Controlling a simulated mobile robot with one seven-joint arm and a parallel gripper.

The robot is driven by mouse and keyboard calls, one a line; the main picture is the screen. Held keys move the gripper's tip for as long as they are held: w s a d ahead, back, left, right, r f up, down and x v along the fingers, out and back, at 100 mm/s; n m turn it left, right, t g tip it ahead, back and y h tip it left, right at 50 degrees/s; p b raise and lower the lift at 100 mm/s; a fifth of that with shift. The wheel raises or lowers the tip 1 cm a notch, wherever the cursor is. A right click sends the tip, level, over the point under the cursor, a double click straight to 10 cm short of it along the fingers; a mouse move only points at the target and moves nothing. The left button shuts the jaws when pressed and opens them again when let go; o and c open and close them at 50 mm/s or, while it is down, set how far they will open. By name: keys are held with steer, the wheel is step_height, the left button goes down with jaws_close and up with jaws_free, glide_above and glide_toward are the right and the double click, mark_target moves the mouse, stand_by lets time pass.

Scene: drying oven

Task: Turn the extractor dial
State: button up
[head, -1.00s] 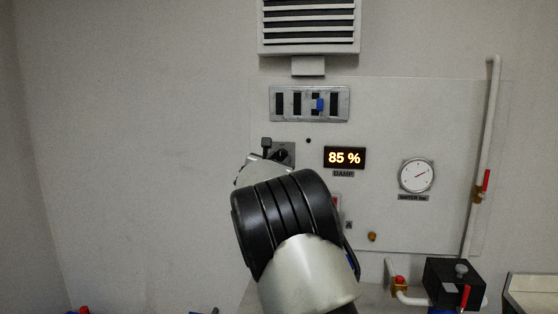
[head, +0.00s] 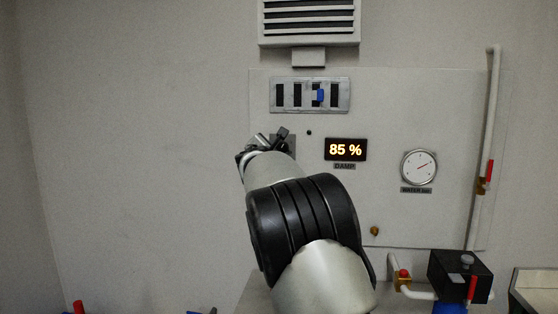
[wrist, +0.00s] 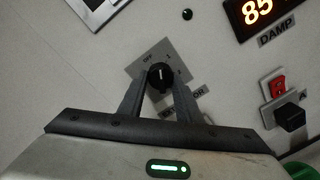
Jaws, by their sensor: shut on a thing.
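The extractor dial (wrist: 159,76) is a round black knob with a pale pointer line on a grey plate (wrist: 148,60). In the wrist view the pointer is near upright in the picture, between the OFF mark and a mark on the right. My gripper (wrist: 160,88) has one dark finger on each side of the dial and is shut on it. The lettering under the dial is partly covered by the fingers. In the head view my gripper (head: 268,143) is at the plate (head: 289,143), and my wrist hides the dial.
A damp display (head: 345,150) reading 85 % is right of the dial. A slotted panel with a blue slider (head: 320,95) is above. A red switch (wrist: 277,85) and a black knob (wrist: 290,117) are close by on the right. The wall at left is clear.

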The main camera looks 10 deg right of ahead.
steer(key=m+y+b, duration=0.1)
steer(key=m+b, duration=0.7)
steer(key=m, duration=0.5)
steer(key=shift+d+r, duration=0.1)
steer(key=shift+r, duration=0.05)
steer(key=shift+d+r+m+y+b, duration=0.1)
steer(key=shift+m+y+b, duration=0.2)
steer(key=shift+m+b, duration=1.3)
steer(key=shift+m+p, duration=0.35)
steer(key=shift+m, duration=0.05)
steer(key=o, duration=1)
steer(key=shift+o, duration=0.2)
